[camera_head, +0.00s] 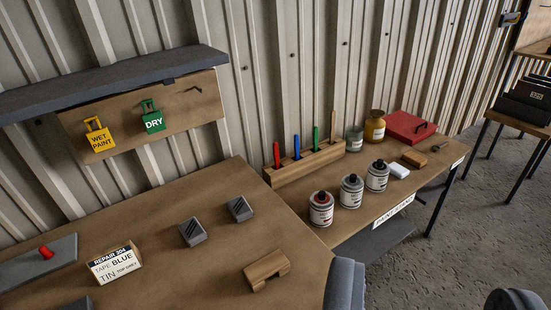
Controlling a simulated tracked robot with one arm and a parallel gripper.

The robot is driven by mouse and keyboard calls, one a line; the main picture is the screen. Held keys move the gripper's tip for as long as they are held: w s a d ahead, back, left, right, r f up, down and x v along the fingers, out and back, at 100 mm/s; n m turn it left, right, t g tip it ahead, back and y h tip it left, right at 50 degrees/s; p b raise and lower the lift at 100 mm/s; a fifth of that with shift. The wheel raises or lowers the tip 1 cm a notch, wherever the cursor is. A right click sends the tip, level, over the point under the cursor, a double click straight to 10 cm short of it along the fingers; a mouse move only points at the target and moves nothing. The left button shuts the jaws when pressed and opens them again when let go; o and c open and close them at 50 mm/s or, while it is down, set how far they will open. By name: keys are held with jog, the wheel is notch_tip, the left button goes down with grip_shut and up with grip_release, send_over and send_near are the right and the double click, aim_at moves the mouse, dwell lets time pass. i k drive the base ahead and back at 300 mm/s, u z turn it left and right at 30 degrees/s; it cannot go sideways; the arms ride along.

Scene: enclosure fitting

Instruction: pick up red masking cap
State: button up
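A small red cap-like piece (46,252) stands on a grey plate (30,268) at the far left of the near wooden table. I cannot tell from the shape alone which one is the masking cap. My gripper (430,297) shows as two dark grey rounded fingers at the bottom edge, wide apart. Nothing is between them but floor. It is right of the near table, far from the red piece at the left.
The near table (140,220) bears a repair sign (115,262), two grey blocks (192,232) and a wooden block (266,271). A shelf (110,85) overhangs its back. A tool rack (305,162), tins and a red box (410,127) crowd the farther bench.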

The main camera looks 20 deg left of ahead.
aim_at(44, 250)
jog(key=u, duration=0.55)
jog(key=i, duration=0.9)
jog(key=u, duration=0.9)
jog(key=i, duration=0.45)
jog(key=u, duration=0.2)
jog(key=k, duration=0.95)
jog(key=u, duration=0.15)
jog(key=i, duration=0.95)
jog(key=z, duration=0.05)
